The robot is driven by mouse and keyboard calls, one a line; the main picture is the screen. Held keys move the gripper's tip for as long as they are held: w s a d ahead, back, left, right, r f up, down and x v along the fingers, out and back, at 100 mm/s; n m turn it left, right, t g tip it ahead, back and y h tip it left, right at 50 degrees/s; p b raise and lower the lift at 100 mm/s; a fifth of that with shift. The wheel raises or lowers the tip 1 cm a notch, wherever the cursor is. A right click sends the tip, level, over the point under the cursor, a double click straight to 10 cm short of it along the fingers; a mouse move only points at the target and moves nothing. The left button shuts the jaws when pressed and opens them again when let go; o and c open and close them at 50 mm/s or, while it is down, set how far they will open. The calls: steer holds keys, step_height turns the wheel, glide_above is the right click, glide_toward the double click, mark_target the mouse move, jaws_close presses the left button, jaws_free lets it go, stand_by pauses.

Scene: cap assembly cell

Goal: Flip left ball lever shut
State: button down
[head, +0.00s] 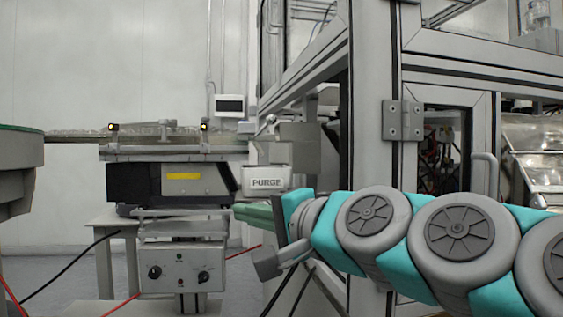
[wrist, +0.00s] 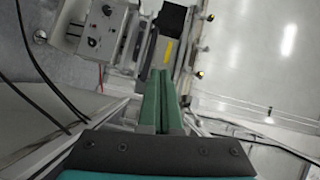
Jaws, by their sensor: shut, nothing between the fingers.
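I cannot clearly make out a ball lever in either view. My gripper (head: 238,211) reaches in from the right in the head view, its green fingers pointing left beside the machine's right end. In the wrist view the two green fingers of my gripper (wrist: 160,76) lie together, shut and empty. The black machine unit (head: 140,184) with a yellow label stands left of the fingertips. It also shows beyond the fingertips in the wrist view (wrist: 170,22). A grey box marked PURGE (head: 266,181) is just above the fingers in the head view.
A grey control box (head: 183,266) with two black knobs hangs below the machine. A rail (head: 165,148) with two small lit lamps runs above it. A framed enclosure (head: 372,150) stands close behind my arm. A round bowl (head: 20,165) is at far left. Cables cross the floor.

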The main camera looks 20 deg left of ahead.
step_height(320, 180, up, 8)
steer(key=w+f+m+t+y+b, duration=0.1)
steer(key=w+m+t+y+b, duration=0.15)
steer(key=m, duration=0.25)
steer(key=w+d+r+m+t+h+b, duration=0.1)
steer(key=w+d+m+t+h+b, duration=0.1)
steer(key=w+m+t+h, duration=0.3)
steer(key=w+m+t, duration=0.3)
steer(key=w+m, duration=0.4)
steer(key=m, duration=0.3)
steer(key=shift+w+r+m+b, duration=0.3)
steer(key=shift+r+m+b, duration=0.05)
steer(key=shift+r+m, duration=0.05)
steer(key=shift+w, duration=0.1)
steer(key=p+x, duration=0.2)
steer(key=x, duration=0.7)
steer(key=shift+w+a+r, duration=0.2)
steer(key=shift+w+a, duration=0.05)
